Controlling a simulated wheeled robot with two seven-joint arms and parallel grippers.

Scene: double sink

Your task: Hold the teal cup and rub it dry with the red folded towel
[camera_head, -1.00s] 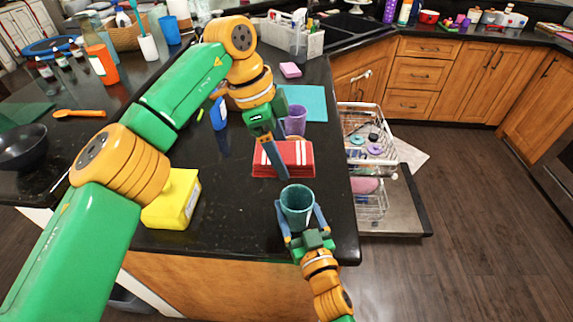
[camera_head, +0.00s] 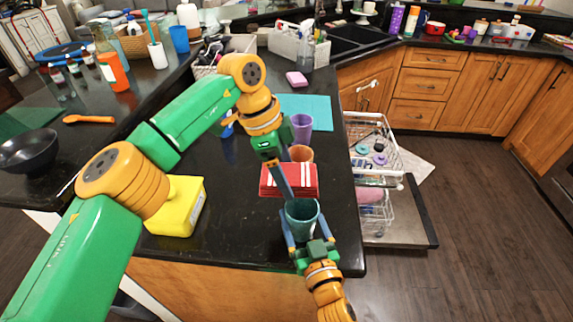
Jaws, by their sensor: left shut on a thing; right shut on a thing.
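The teal cup (camera_head: 302,219) is upright near the counter's front right edge. My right gripper (camera_head: 303,225) is shut on it, one finger on each side. The red folded towel (camera_head: 304,180), with white stripes, is just behind the cup in the picture. My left gripper (camera_head: 285,186) points down at the towel and is shut on it. Its blue finger crosses in front of the towel, and its lower end overlaps the cup's rim. I cannot tell whether the towel touches the cup.
An orange cup (camera_head: 301,153) and a purple cup (camera_head: 301,128) stand behind the towel. A teal mat (camera_head: 318,108) lies farther back. A yellow container (camera_head: 181,208) stands left. An open dishwasher rack (camera_head: 377,150) is right of the counter.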

